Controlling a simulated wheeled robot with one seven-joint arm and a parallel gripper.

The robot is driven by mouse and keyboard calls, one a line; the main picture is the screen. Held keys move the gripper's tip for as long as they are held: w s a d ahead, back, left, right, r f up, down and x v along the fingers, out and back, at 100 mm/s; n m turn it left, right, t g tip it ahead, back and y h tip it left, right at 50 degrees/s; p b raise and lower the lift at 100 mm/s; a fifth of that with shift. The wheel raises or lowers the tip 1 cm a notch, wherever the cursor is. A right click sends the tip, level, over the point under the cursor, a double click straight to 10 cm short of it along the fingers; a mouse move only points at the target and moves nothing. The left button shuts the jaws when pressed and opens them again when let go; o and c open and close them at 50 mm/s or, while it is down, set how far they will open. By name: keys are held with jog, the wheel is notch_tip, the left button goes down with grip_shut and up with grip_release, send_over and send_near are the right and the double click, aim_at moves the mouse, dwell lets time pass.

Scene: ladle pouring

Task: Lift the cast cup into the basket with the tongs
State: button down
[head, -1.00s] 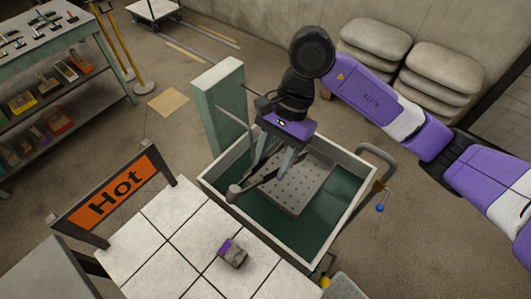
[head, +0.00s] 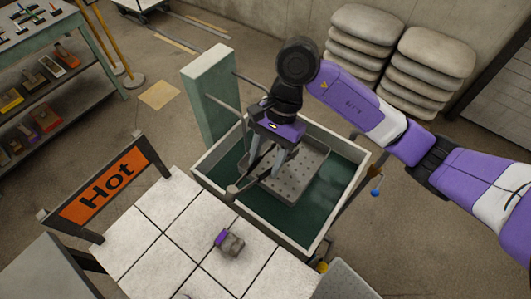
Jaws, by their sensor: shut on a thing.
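My gripper (head: 267,167) is over the green-lined tank (head: 322,215), shut on the dark tongs (head: 256,182). The tongs reach down and left toward the tank's near left rim. A small grey piece at their tip, seemingly the cast cup (head: 231,192), shows by that rim. It is too small to tell how firmly the tongs hold it or whether it touches the rim. The basket, a grey perforated tray (head: 302,178), is inside the tank, behind and right of the tongs. My gripper hides part of it.
A pale tiled table (head: 150,245) stands in front of the tank, with a purple and grey block (head: 231,243) on it. An orange "Hot" sign (head: 105,187) stands at its left edge. A green post (head: 210,95) rises behind the tank's left side.

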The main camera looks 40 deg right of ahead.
jog(key=shift+f+b, duration=0.3)
jog(key=shift+f, duration=1.55)
jog(key=c, duration=1)
grip_release()
notch_tip(320, 180, up, 10)
jog(key=p, duration=0.2)
jog(key=shift+p, duration=0.3)
